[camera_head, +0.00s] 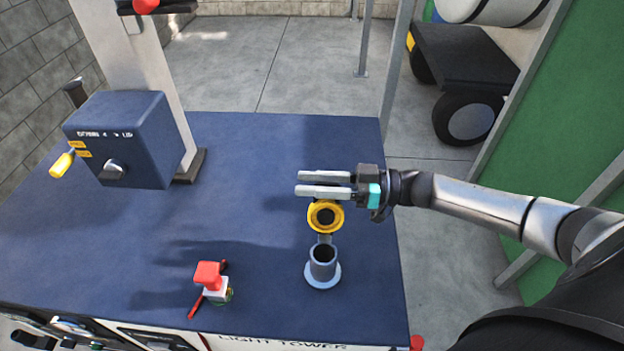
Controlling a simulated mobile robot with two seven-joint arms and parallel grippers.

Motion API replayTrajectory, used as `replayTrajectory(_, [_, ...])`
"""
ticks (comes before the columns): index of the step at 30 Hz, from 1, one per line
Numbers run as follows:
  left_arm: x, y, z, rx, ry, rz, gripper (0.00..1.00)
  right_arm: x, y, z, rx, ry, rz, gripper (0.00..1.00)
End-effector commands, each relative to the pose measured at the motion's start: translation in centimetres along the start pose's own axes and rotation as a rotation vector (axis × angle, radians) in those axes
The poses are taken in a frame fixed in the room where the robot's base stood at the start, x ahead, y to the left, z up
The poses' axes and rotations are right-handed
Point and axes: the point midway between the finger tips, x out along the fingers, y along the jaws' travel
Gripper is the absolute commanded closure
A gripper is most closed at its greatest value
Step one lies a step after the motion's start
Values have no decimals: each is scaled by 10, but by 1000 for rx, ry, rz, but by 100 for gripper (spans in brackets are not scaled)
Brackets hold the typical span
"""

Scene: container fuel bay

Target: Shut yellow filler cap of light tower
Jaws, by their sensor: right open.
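The yellow filler cap (317,226) is swung up on its hinge behind the filler neck, and its round dark inner side shows. The blue-grey filler neck (322,268) stands open on the dark blue top of the light tower (230,240), near its front right. My right gripper (299,183) reaches in from the right, just above and behind the cap in the picture. Its two pale fingers point left and are open, with nothing between them. I cannot tell whether the lower finger touches the cap. My left gripper is not in the head view.
A red-handled switch (208,282) stands left of the filler neck. A blue winch box (122,138) with a yellow handle (62,164) sits by the pale mast (130,55) at the left. The deck between mast and cap is clear. A wheeled trailer (462,75) stands beyond.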

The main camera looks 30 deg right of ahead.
Motion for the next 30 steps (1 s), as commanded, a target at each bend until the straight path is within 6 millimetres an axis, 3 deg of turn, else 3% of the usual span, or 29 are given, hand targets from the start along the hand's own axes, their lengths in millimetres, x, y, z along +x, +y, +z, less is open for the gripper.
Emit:
replayTrajectory(8, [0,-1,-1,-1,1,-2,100,1,0,0,1,0,0,58])
replayTrajectory(19, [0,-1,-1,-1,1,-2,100,1,0,0,1,0,0,99])
replayTrajectory(30, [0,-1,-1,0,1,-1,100,1,0,0,0,0,2,100])
